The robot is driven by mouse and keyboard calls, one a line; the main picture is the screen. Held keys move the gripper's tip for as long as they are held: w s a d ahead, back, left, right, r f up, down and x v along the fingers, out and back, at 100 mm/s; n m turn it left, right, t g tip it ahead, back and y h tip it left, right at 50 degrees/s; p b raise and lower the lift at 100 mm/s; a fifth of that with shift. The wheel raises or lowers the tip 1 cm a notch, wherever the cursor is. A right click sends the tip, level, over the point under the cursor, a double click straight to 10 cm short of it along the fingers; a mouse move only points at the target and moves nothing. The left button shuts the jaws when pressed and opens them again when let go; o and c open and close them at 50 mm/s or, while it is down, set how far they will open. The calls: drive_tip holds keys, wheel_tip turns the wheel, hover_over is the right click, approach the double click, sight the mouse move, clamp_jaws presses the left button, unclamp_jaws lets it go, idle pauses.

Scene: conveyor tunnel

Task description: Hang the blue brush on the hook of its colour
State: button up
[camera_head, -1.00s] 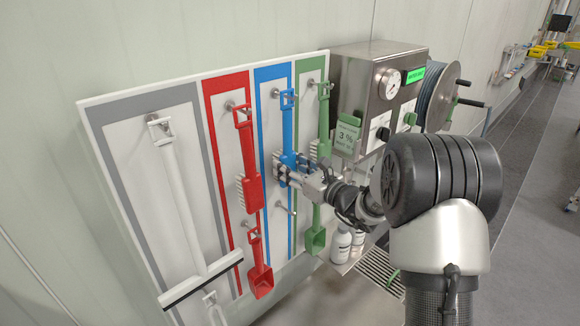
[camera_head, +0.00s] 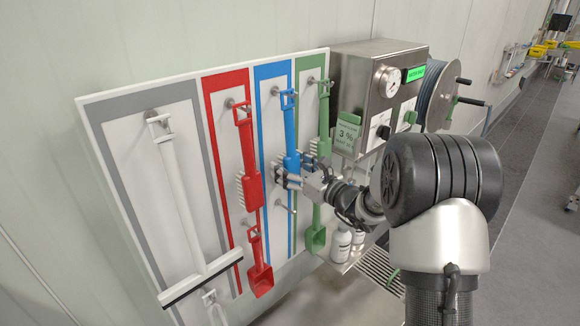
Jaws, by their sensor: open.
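The blue brush (camera_head: 290,130) is upright against the blue-framed panel of the board. Its handle loop (camera_head: 288,101) is at the blue section's upper hook (camera_head: 275,91), and it looks hung there, much like the red and green brushes on theirs. Its bristles (camera_head: 278,161) face left. My gripper (camera_head: 283,177) is open at the lower end of the blue brush, very close to the brush head. Whether the fingers still touch the brush cannot be told.
A red brush (camera_head: 246,150) and red scoop (camera_head: 259,270) hang left. A green brush (camera_head: 323,120) and green scoop (camera_head: 316,238) hang right. A lower hook (camera_head: 287,207) in the blue section is empty. A steel control box (camera_head: 370,90) stands close right of the board.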

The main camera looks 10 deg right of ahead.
drive_tip(key=v, duration=1.2)
